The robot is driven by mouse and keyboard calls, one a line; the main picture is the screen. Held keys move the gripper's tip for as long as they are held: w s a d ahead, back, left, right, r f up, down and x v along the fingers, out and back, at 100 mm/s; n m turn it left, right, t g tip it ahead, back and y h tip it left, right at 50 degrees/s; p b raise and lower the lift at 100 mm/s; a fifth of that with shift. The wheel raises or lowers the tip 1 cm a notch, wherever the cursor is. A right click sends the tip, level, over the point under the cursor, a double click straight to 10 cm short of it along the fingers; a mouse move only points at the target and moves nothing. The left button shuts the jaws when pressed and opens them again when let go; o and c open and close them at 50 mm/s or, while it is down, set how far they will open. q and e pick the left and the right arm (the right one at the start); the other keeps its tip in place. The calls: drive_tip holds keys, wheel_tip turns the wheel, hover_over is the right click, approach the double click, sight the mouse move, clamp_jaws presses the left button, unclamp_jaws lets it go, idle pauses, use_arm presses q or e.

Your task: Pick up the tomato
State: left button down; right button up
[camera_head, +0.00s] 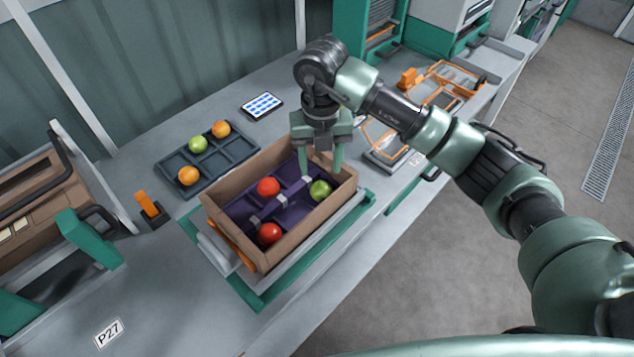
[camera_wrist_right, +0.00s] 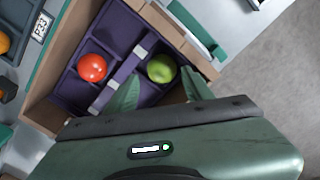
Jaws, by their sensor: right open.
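A cardboard box (camera_head: 283,243) with a purple divided insert (camera_head: 243,208) holds three tomatoes. A green tomato (camera_head: 320,190) lies in the right compartment, a red tomato (camera_head: 268,187) in the back left one and another red tomato (camera_head: 269,234) at the front. My right gripper (camera_head: 321,170) is open and points down over the box's back right side, close to the green tomato. In the right wrist view, the green tomato (camera_wrist_right: 162,69) shows just beyond the gap between the open fingers (camera_wrist_right: 160,92); nothing is held. My left gripper is out of view.
An orange-handled item (camera_head: 147,204) stands left of the box. An orange wire frame (camera_head: 455,85) is at the back right. The box walls surround the tomatoes.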

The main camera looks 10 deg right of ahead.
sight(321, 185)
drive_tip(key=shift+s+f+p, duration=0.3)
drive_tip(key=shift+s+f, duration=0.15)
drive_tip(key=shift+s, duration=0.3)
wheel_tip(321, 185, down, 2)
drive_tip(key=shift+w+p, duration=0.1)
drive_tip(key=shift+p, duration=0.45)
drive_tip(key=f, duration=0.2)
drive_tip(key=f+p, duration=0.1)
drive_tip(key=shift+w+d, duration=0.1)
drive_tip(key=shift+w, duration=0.15)
drive_tip(key=shift+f, duration=0.6)
drive_tip(key=c, duration=0.6)
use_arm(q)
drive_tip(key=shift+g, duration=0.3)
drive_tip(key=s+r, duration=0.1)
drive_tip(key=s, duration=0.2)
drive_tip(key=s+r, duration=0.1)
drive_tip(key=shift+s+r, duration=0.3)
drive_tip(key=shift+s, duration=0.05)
use_arm(e)
drive_tip(key=shift+o, duration=0.2)
